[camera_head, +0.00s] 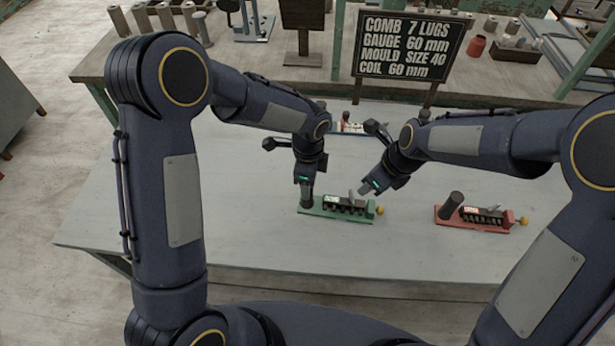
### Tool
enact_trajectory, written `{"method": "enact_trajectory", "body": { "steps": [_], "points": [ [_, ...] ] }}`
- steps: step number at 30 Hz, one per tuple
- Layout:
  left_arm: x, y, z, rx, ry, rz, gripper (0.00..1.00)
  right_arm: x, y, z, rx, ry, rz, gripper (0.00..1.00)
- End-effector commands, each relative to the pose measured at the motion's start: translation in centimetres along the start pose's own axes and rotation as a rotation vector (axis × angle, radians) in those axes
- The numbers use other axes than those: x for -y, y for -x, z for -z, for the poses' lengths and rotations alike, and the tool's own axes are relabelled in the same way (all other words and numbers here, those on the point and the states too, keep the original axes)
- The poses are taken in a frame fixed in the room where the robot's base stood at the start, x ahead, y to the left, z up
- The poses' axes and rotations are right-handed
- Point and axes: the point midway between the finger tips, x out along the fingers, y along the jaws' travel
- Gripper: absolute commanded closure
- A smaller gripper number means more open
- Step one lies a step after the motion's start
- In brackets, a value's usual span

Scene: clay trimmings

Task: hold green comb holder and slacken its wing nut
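The green comb holder (337,214) lies on the grey table, with a dark row of teeth and an upright dark round handle (307,200) at its left end. A small yellow piece (379,210) sticks out at its right end, and a small grey piece (351,195) rises from its top; which is the wing nut is too small to tell. My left gripper (306,186) points down onto the handle and appears closed around it. My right gripper (364,189) hangs just above the holder's right half, close to the grey piece; its finger gap is not clear.
A similar red holder (470,224) with a tilted dark handle lies to the right. A dark sign (410,48) reading "COMB 7 LUGS" stands behind. The table's front and left are clear.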

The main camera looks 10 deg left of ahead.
Motion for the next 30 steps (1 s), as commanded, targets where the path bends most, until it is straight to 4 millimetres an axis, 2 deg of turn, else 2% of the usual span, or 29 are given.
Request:
{"method": "enact_trajectory", "body": {
  "steps": [9, 13, 18, 26, 30],
  "points": [
    [-0.2, -4.8, -0.1, 0.002, 0.001, -0.006, 0.44, 0.0, 0.0, 0.0, 0.0, 0.0, 0.0, 0.64],
    [-0.1, -6.3, 0.0, 0.0, 0.001, -0.004, 0.44, 0.0, 0.0, 0.0, 0.0, 0.0, 0.0, 0.64],
    [-0.1, -7.2, -0.1, 0.0, 0.002, -0.002, 0.44, 0.0, 0.0, 0.0, 0.0, 0.0, 0.0, 0.64],
    [-0.1, -7.2, -0.1, 0.0, 0.003, -0.001, 0.44, 0.0, 0.0, 0.0, 0.0, 0.0, 0.0, 0.64],
    [-0.1, -7.2, -0.1, -0.001, 0.003, -0.001, 0.63, 0.0, 0.0, 0.0, 0.0, 0.0, 0.0, 0.64]
  ]
}}
